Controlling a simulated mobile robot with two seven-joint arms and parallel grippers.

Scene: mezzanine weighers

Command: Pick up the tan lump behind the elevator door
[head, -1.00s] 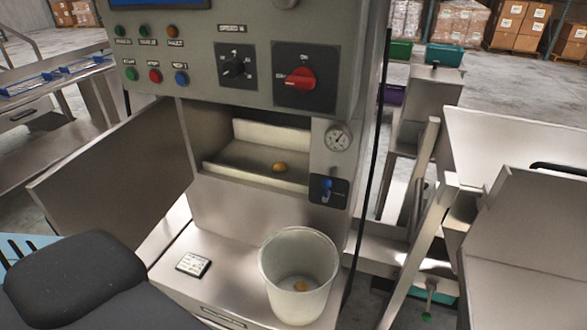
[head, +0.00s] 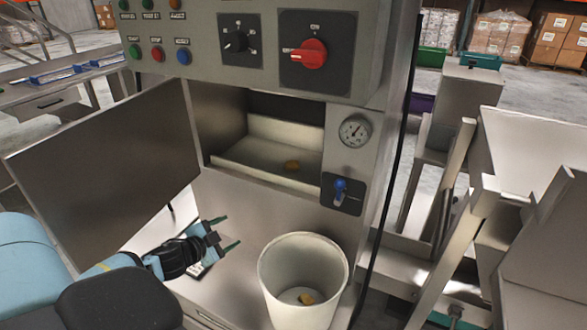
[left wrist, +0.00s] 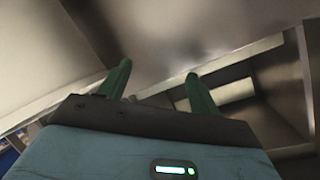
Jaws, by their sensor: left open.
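The tan lump (head: 292,166) lies on the pale tray (head: 255,172) inside the machine's open compartment in the head view. The flat grey door (head: 110,165) stands swung open to the left of that compartment. My left gripper (head: 229,232) is open and empty, below and left of the opening, in front of the machine's lower face. In the left wrist view its two green fingers (left wrist: 157,85) are apart, with grey metal panels and a recess beyond. I cannot make out the lump there. My right gripper is not in view.
A white bucket (head: 277,276) with another tan lump (head: 306,298) inside stands on the ledge, right of my left gripper. A small label card (head: 196,270) lies partly behind the gripper.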

